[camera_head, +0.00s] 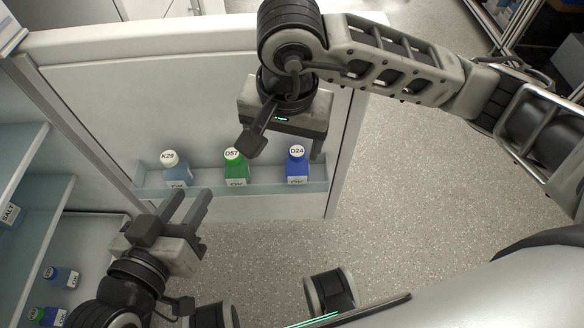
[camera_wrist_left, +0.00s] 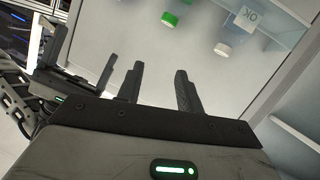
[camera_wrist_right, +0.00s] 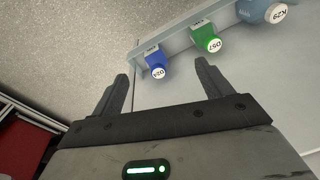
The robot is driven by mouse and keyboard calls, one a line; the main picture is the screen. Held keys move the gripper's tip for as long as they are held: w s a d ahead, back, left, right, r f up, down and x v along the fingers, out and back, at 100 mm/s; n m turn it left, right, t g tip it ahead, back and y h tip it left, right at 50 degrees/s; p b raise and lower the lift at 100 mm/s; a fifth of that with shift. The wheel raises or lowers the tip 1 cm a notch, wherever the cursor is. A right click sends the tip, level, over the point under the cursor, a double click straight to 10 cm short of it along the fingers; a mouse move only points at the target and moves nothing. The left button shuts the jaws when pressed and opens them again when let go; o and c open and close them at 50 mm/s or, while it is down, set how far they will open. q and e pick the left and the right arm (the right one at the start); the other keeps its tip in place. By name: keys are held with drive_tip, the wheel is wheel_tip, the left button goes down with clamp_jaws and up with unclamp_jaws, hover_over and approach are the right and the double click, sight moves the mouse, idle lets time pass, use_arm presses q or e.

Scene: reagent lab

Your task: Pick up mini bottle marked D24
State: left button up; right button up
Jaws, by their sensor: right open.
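The mini bottle marked D24 (camera_head: 297,172) is blue with a white cap. It stands upright at the right end of the door shelf, and it also shows in the right wrist view (camera_wrist_right: 154,58), beyond and between the fingertips. My right gripper (camera_head: 281,150) is open and empty, above the door shelf and close to the bottle without visibly holding it. My left gripper (camera_head: 191,198) is open and empty, low at the left in front of the shelf; its fingers also show in the left wrist view (camera_wrist_left: 160,70).
The door shelf (camera_head: 206,189) also holds a green bottle marked D57 (camera_head: 236,172) in the middle and a pale blue bottle marked K29 (camera_head: 175,172) at the left. Cabinet shelves (camera_head: 45,205) with more bottles lie at the left. Open floor (camera_head: 420,190) lies right of the door.

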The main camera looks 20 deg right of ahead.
sight(296, 152)
drive_tip(key=shift+t+h, duration=0.6)
drive_tip(key=shift+h, duration=0.3)
drive_tip(key=w+d+f+b, duration=0.1)
drive_tip(key=f, duration=0.2)
drive_tip(key=w+d+f+b, duration=0.1)
drive_tip(key=w+f, duration=0.1)
drive_tip(key=f, duration=0.1)
drive_tip(key=w+d+f+b, duration=0.1)
drive_tip(key=w+d+f, duration=0.1)
drive_tip(key=f, duration=0.1)
drive_tip(key=shift+w+f+b, duration=0.1)
drive_tip(key=shift+f+b, duration=0.2)
drive_tip(key=shift+f, duration=0.1)
drive_tip(key=x, duration=0.1)
drive_tip(key=b+x, duration=0.1)
drive_tip(key=x, duration=0.1)
drive_tip(key=shift+a+b, duration=0.3)
drive_tip(key=shift+b+x, duration=0.35)
drive_tip(key=shift+x, duration=0.65)
drive_tip(key=shift+w, duration=0.15)
drive_tip(key=c, duration=1.1)
use_arm(q)
drive_tip(key=shift+w+d+r+n+t+h, duration=0.2)
drive_tip(key=shift+d+r+n+t+h, duration=0.2)
drive_tip(key=shift+n+h, duration=0.15)
drive_tip(key=shift+w+d+r+n+t+h, duration=0.15)
drive_tip(key=shift+d+r+n+t+h, duration=0.3)
drive_tip(key=shift+h, duration=0.2)
use_arm(e)
drive_tip(key=shift+c, duration=0.3)
